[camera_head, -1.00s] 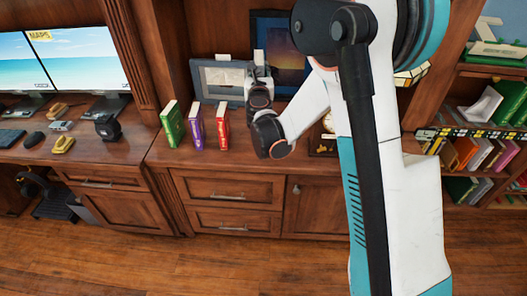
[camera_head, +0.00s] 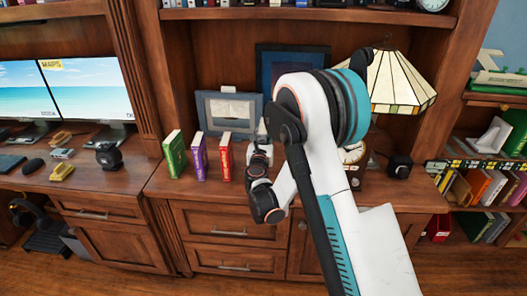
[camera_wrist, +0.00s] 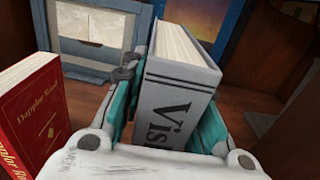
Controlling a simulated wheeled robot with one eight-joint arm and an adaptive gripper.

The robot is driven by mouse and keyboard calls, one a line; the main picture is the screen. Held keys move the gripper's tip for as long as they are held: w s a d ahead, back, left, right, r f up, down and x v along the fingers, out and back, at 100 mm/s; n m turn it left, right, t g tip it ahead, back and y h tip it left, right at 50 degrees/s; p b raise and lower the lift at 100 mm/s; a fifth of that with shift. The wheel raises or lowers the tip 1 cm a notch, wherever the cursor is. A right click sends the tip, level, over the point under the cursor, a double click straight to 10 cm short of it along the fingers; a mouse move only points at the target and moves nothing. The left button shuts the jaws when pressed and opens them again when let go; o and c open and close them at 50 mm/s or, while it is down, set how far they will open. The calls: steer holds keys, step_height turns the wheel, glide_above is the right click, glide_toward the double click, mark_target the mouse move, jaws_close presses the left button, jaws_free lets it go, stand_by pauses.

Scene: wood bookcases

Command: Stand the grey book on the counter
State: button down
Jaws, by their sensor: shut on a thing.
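The grey book (camera_wrist: 178,95), with "Vis" on its cover or spine and pale page edges on top, is between the teal finger pads of my gripper (camera_wrist: 172,100) in the wrist view. My gripper is shut on it. In the head view my gripper (camera_head: 259,152) is at the counter (camera_head: 190,186), just right of the red book (camera_head: 225,157). The grey book is mostly hidden there by my arm. It looks roughly upright, but I cannot tell whether its bottom touches the counter.
Purple (camera_head: 199,156) and green (camera_head: 174,155) books stand left of the red book. A grey picture frame (camera_head: 214,112) and a dark-framed picture (camera_head: 272,62) stand behind. A stained-glass lamp (camera_head: 402,82), clock (camera_head: 352,157) and dark box (camera_head: 400,166) are to the right.

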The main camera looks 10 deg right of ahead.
step_height(320, 180, down, 4)
steer(key=shift+f+b, duration=0.2)
steer(key=shift+b, duration=0.6)
steer(key=c, duration=1.2)
jaws_free()
steer(key=shift+f, duration=0.1)
steer(key=shift+c, duration=0.2)
